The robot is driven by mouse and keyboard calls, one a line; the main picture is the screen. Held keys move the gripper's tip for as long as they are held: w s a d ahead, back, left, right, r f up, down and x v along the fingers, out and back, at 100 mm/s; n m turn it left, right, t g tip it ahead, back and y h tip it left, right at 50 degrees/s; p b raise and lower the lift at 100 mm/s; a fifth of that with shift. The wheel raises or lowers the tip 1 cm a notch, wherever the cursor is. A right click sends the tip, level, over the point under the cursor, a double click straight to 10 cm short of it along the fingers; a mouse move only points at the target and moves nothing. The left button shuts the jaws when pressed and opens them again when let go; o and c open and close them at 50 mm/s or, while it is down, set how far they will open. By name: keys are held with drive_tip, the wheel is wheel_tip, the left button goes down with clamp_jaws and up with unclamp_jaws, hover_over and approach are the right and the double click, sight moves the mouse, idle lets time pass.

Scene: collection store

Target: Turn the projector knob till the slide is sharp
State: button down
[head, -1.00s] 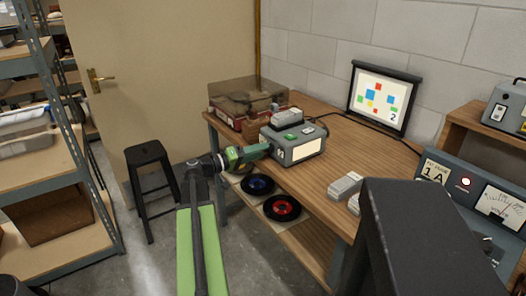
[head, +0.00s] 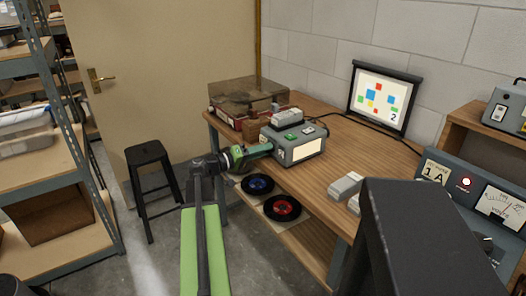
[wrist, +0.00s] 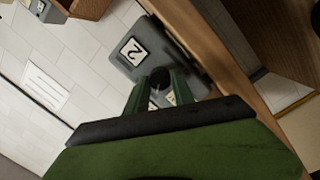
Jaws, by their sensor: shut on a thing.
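The grey projector (head: 296,151) stands on the wooden bench near its left end, with a label "2" on the side facing my arm. My gripper (head: 266,148) reaches it from the left. In the wrist view, my gripper (wrist: 160,88) is shut on the dark round knob (wrist: 160,76), below the "2" label on the projector (wrist: 122,70); the fingers hide part of the knob. The screen (head: 381,98) at the back of the bench shows the slide: coloured squares and a "2". At this size I cannot tell how sharp it is.
A brown-lidded record player (head: 238,98) stands behind the projector. Two reels, blue (head: 257,184) and red (head: 282,208), lie on the lower shelf. A black stool (head: 147,156) stands left of the bench. A meter panel (head: 466,198) is at right.

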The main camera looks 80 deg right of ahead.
drive_tip(key=shift+n, duration=0.3)
drive_tip(key=c, duration=1.1)
unclamp_jaws()
drive_tip(key=v, duration=1.7)
drive_tip(key=shift+w+a, duration=0.15)
drive_tip(key=shift+a, duration=0.05)
